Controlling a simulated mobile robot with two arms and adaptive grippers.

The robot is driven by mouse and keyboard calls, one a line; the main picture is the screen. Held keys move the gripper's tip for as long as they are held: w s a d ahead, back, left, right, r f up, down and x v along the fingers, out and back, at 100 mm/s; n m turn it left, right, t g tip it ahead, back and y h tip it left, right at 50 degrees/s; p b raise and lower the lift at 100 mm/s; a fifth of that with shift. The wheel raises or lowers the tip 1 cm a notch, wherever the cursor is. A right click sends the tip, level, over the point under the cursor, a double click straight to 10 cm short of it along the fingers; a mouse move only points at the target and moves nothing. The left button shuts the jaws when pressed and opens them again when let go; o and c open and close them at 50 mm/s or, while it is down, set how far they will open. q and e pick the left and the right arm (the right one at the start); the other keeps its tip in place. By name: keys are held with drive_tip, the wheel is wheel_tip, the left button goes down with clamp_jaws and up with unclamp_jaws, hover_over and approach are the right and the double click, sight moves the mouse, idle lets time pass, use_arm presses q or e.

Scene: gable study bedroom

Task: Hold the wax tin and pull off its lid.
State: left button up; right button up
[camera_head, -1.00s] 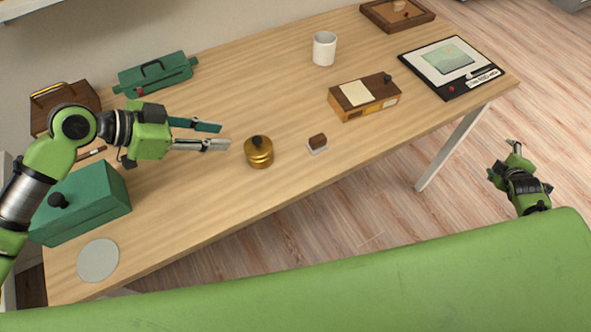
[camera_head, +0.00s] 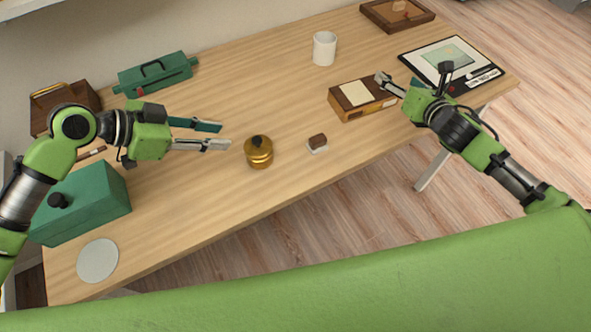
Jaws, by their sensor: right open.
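The wax tin (camera_head: 259,158) is a small round brass-gold tin standing upright on the desk, left of the desk's middle. Its lid (camera_head: 258,143) is on it and has a dark knob on top. My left gripper (camera_head: 215,136) is open and empty, to the left of the tin, with its fingers pointing toward it and a small gap between. My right gripper (camera_head: 414,79) is open and empty over the right part of the desk, beside the wooden box and well away from the tin.
A small brown block on a pale base (camera_head: 317,143) sits right of the tin. A wooden box (camera_head: 352,108), a white mug (camera_head: 324,49) and a framed picture board (camera_head: 425,62) stand further right. Green boxes (camera_head: 100,205) (camera_head: 155,75) are at left. A grey disc (camera_head: 97,261) lies front left.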

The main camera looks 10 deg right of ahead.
drive_tip(key=s+a+n+y, duration=0.2)
drive_tip(key=s+a+n, duration=0.15)
drive_tip(key=a, duration=0.75)
drive_tip(key=n+g+y, duration=0.3)
drive_tip(key=n+y, duration=0.2)
drive_tip(key=n, duration=0.1)
approach(260, 153)
drive_tip(key=x, duration=0.4)
drive_tip(key=d+f+x, duration=0.1)
drive_tip(key=x, duration=0.8)
drive_tip(key=shift+d+f, duration=0.2)
drive_tip(key=shift+f, duration=0.15)
drive_tip(key=c, duration=1.4)
drive_tip(key=shift+o, duration=0.2)
drive_tip(key=shift+s, duration=0.1)
